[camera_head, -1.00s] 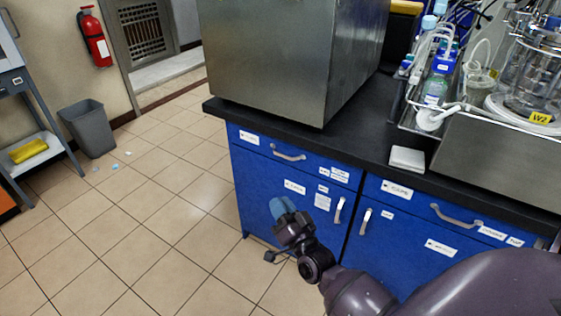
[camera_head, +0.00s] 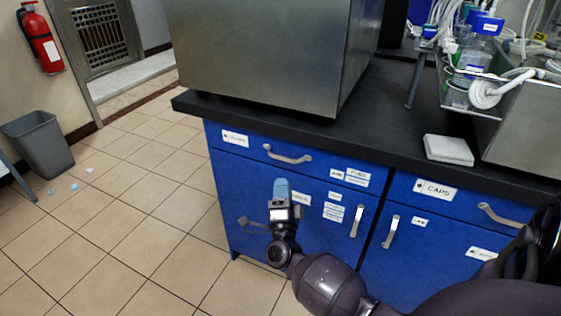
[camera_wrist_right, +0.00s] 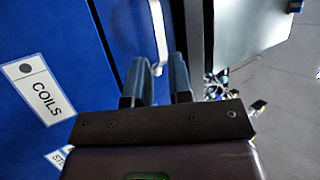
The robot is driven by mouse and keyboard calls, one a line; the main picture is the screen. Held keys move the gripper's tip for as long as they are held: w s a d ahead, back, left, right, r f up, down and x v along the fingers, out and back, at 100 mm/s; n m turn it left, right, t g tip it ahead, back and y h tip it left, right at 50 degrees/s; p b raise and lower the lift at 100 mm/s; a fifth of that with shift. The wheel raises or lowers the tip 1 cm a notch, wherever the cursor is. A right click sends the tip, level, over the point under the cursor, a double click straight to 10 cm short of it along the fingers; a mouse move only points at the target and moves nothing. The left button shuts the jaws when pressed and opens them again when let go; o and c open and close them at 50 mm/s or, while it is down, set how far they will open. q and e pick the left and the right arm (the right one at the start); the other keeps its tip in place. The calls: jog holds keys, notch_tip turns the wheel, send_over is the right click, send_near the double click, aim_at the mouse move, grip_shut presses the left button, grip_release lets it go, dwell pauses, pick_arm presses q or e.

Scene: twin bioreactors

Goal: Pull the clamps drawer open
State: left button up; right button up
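The clamps drawer (camera_head: 330,161) is the blue top-left drawer under the dark bench top, and it looks shut. Its small left label is too blurred to read surely. Its curved metal handle (camera_head: 287,154) is on the front; in the right wrist view a pale handle (camera_wrist_right: 158,35) shows just beyond the fingertips, roughly in line with the gap. My right gripper (camera_head: 281,188), with blue fingers, is below the handle in the head view. In the wrist view my right gripper (camera_wrist_right: 158,66) is open, with nothing held. My left gripper is not in view.
Below the drawer is a blue door with a COILS label (camera_wrist_right: 39,92) and an upright handle (camera_head: 357,221). A CAPS drawer (camera_head: 450,205) is to the right. A big metal box (camera_head: 265,55) and a white pad (camera_head: 448,150) stand on the bench top (camera_head: 385,125). Floor at left is mostly clear.

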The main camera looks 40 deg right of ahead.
aim_at(282, 161)
jog(key=x, duration=0.7)
jog(key=shift+w+d, duration=0.2)
jog(key=shift+r, duration=0.1)
jog(key=shift+c, duration=0.3)
grip_shut()
